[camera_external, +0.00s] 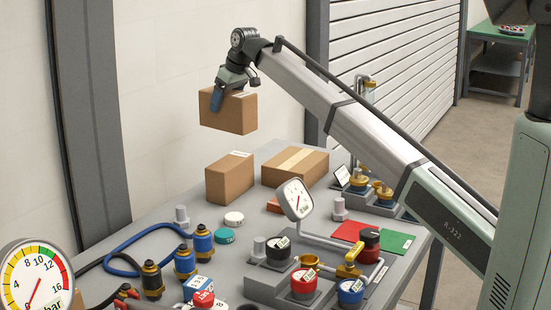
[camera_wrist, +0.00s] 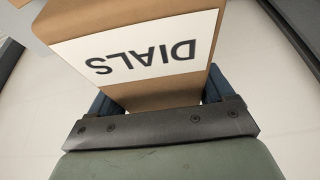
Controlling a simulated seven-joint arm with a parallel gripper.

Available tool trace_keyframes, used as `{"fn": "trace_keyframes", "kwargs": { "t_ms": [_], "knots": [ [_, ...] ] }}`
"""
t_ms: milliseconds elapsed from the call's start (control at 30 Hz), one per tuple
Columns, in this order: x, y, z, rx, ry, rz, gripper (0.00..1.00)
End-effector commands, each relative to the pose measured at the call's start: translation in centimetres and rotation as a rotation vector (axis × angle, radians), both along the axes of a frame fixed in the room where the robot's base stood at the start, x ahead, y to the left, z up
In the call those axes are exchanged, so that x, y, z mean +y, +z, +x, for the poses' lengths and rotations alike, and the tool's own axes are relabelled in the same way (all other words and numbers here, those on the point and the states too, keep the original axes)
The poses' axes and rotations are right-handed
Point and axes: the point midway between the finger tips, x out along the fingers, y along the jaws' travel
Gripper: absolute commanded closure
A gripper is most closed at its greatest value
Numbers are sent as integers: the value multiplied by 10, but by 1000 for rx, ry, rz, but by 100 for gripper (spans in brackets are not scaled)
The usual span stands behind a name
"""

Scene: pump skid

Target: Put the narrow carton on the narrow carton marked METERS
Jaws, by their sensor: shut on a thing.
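My gripper (camera_external: 217,98) is shut on a narrow brown carton (camera_external: 232,114), held in the air. In the wrist view this carton (camera_wrist: 165,95) has a white label reading DIALS, upside down in the picture. Blue fingers of my gripper (camera_wrist: 160,102) show at both sides of it. A second narrow brown carton (camera_external: 229,182) stands upright on the table below the held one, with a clear gap between them. It has a small white label on top, too small to read, so I cannot tell whether it says METERS.
A wider, taped carton (camera_external: 300,168) lies right of the standing one on the grey table (camera_external: 165,221). A gauge (camera_external: 297,199), valves and pipes stand in front. Blue-topped fittings (camera_external: 184,262) and a blue hose (camera_external: 135,236) are front left. The air around the held carton is clear.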

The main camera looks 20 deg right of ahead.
Motion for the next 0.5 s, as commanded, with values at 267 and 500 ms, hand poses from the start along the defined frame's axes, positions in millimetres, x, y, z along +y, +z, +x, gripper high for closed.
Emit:
{"fn": "trace_keyframes", "kwargs": {
  "t_ms": [267, 500],
  "knots": [
    [-1, -6, -3, 0, 94, 0, 66],
    [-1, -39, -4, 1, 95, 0, 66]
  ]
}}
